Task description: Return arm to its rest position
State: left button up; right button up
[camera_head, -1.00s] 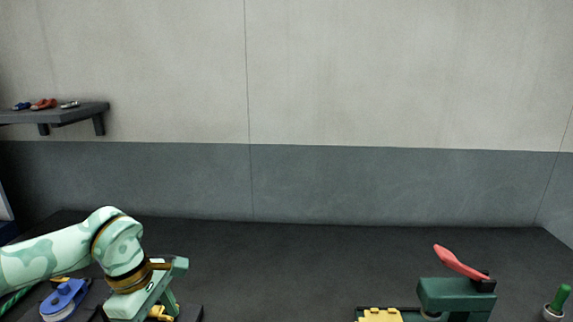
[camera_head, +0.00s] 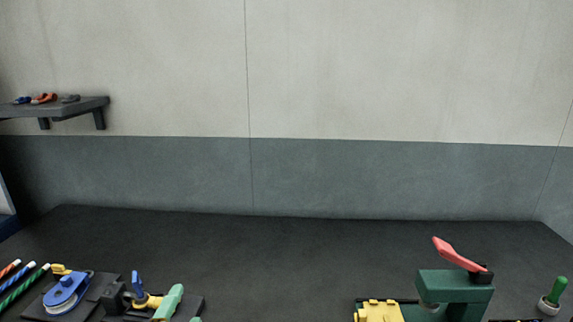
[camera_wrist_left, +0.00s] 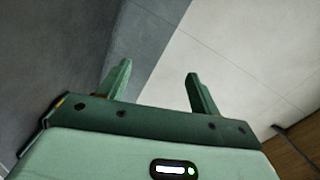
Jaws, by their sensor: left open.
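My left gripper (camera_head: 183,309) shows only as pale green finger parts at the bottom edge of the head view, in front of the black fixture at the left. In the left wrist view the left gripper (camera_wrist_left: 158,68) has its two green fingers wide apart. Nothing is between them, and they point toward the grey and pale wall. The rest of the left arm is out of the head view. My right gripper is in neither view.
A blue pulley-like part (camera_head: 66,290) and a blue-handled clamp (camera_head: 137,284) sit at the table's left. A green press with a red lever (camera_head: 452,288), a yellow block (camera_head: 380,311) and a green-handled tool (camera_head: 556,293) stand at right. The table (camera_head: 290,265) is clear in the middle.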

pick_arm(q)
jog(key=s+a+f+n+g+y, duration=0.35)
jog(key=s+a+f+g, duration=0.25)
jog(key=s+f, duration=0.25)
jog(key=s+a+f+n+g+y, duration=0.2)
jog(key=s+a+f+n+g, duration=0.3)
jog(key=s+a+f, duration=0.3)
jog(key=s+d+f+g+h, duration=0.2)
jog(key=s+d+f, duration=0.1)
jog(key=f, duration=1)
jog(key=s+d+f+g+h, duration=0.1)
jog(key=s+d+f, duration=0.15)
jog(key=f, duration=0.95)
jog(key=s+f+n+g+h, duration=0.2)
jog(key=s+f+n+g, duration=0.1)
jog(key=s+f, duration=1.2)
jog(key=s, duration=0.5)
jog(key=shift+d+f, duration=0.35)
jog(key=shift+f, duration=0.05)
